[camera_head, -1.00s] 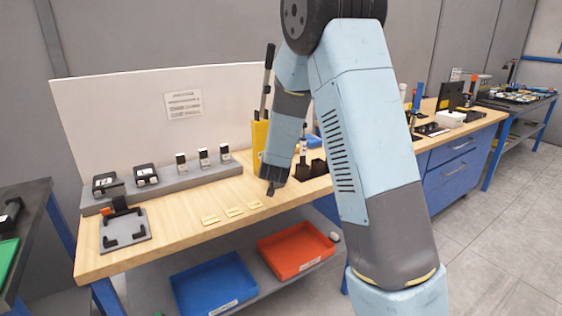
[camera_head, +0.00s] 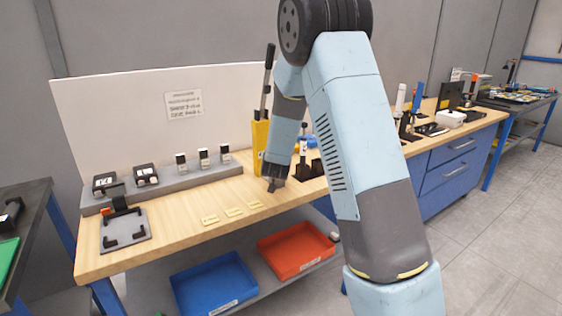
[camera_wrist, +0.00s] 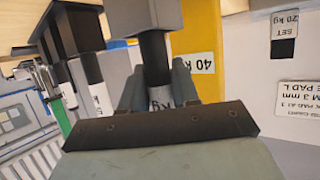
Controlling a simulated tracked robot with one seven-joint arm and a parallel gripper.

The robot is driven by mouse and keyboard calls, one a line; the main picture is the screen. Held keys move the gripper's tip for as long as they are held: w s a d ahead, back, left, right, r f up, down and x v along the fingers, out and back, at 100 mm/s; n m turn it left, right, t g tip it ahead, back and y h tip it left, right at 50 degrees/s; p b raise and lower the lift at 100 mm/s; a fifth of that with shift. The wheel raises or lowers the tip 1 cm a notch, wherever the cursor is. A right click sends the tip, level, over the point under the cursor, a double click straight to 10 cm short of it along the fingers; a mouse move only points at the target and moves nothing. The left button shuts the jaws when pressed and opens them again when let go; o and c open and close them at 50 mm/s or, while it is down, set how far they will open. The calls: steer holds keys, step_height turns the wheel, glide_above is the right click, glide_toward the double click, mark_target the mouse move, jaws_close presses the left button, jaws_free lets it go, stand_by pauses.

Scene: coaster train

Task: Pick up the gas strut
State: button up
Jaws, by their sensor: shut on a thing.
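In the wrist view, my gripper (camera_wrist: 160,90) is shut on a dark upright gas strut (camera_wrist: 155,58), around its white band printed with "kg". A grey block-like part is at the top of the picture above the strut's dark section. The strut's ends are not clear in this view. In the head view, my gripper (camera_head: 273,185) is low over the wooden bench top, and the held strut is not clearly visible there.
Small labelled blocks line a grey ledge (camera_head: 222,172). Blue (camera_head: 213,284) and orange (camera_head: 297,252) trays lie on the lower shelf. The bench's front middle is mostly free.

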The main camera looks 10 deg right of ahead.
jaws_close()
steer(key=shift+r, duration=0.1)
